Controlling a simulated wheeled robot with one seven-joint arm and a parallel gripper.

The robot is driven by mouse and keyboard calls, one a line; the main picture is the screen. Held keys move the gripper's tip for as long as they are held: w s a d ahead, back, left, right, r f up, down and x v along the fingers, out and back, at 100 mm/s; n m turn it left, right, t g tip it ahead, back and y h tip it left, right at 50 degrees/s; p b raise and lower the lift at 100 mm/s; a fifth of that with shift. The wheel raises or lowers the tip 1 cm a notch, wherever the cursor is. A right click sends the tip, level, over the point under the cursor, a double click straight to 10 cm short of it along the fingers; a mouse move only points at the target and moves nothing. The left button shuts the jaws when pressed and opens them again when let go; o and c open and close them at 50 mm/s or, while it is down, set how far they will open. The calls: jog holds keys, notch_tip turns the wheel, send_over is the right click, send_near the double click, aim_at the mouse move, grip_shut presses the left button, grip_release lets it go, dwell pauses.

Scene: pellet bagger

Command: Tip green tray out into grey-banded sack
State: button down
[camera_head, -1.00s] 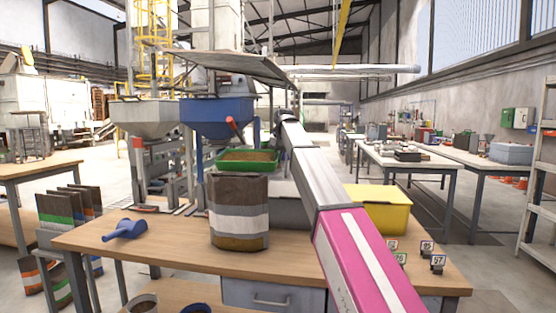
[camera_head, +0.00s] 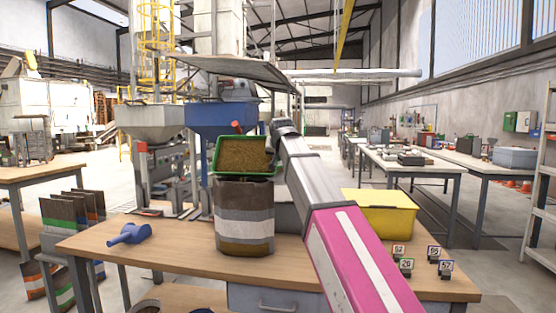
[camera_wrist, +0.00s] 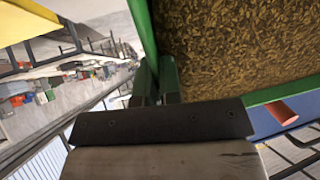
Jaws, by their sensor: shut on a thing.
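The green tray (camera_head: 213,158) is full of brown pellets and is tilted toward me in the head view, just above the sack. The sack (camera_head: 244,204) is brown with a pale grey band and stands upright on the wooden bench; its mouth is hidden behind its front wall and the tray. My gripper (camera_wrist: 158,82) is shut on the tray's rim, and the green rim (camera_wrist: 143,35) and pellets fill much of the wrist view. In the head view the arm reaches the tray's right side, and the fingers are too small to make out. No falling pellets show.
A blue scoop (camera_head: 128,235) lies on the bench (camera_head: 170,254) left of the sack. A yellow bin (camera_head: 380,213) stands to the right, with several small numbered tags (camera_head: 405,266) near it. A blue hopper (camera_head: 222,113) stands behind the tray.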

jog(key=s+t, duration=0.1)
jog(key=t, duration=0.2)
jog(key=s+t, duration=0.1)
jog(key=shift+s+a+r+n+t, duration=0.1)
jog(key=shift+s+r+n+t, duration=0.1)
jog(key=shift+s+n+t, duration=0.1)
jog(key=shift+w, duration=0.1)
dwell(1.0)
